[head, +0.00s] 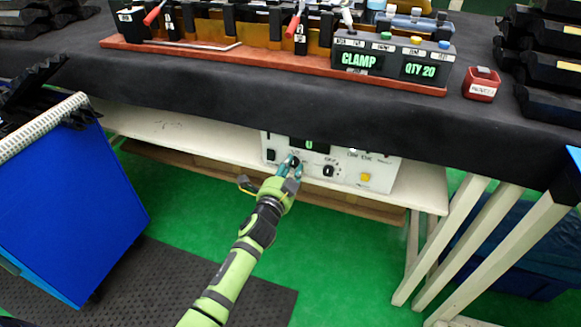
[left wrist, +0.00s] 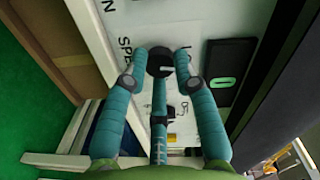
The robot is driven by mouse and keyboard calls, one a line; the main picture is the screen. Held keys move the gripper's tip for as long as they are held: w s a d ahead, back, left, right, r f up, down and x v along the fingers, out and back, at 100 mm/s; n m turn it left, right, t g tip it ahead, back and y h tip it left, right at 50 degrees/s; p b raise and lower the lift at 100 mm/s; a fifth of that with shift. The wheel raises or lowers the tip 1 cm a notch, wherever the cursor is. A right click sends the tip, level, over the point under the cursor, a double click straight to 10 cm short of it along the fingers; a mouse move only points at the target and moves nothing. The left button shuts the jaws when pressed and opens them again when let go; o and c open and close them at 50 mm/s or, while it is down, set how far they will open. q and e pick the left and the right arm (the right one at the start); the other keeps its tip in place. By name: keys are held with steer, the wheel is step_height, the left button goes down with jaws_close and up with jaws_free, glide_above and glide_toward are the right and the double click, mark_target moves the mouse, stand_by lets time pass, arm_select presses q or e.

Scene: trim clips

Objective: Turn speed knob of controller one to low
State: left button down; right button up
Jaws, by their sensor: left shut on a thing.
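The white controller (head: 375,177) stands on the shelf under the table, with its front panel facing me. Its black speed knob (left wrist: 160,62) sits between the two teal fingertips of my left gripper (left wrist: 162,64) in the left wrist view. My left gripper (head: 290,167) is shut on the knob at the panel's left side in the head view. The "SPEED" lettering is partly visible beside the knob, and a finger covers some of the panel marks. A dark display (left wrist: 228,75) with a lit digit is near the knob. My right gripper is not in view.
A second black knob (head: 328,171) and a yellow button (head: 365,177) are right of my gripper on the panel. The black-covered table edge (head: 230,112) overhangs the controller. A blue bin (head: 70,200) stands at left. Pale table legs (head: 440,240) stand at right.

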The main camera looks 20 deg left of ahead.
arm_select(q)
steer(key=shift+d+n, duration=0.2)
steer(key=shift+n, duration=0.3)
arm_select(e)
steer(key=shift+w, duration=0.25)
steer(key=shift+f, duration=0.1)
arm_select(q)
steer(key=c, duration=1)
jaws_free()
steer(key=shift+s+a, duration=0.1)
steer(key=s, duration=1.2)
steer(key=shift+a+r, duration=0.2)
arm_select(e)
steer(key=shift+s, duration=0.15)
arm_select(q)
steer(key=shift+w, duration=0.1)
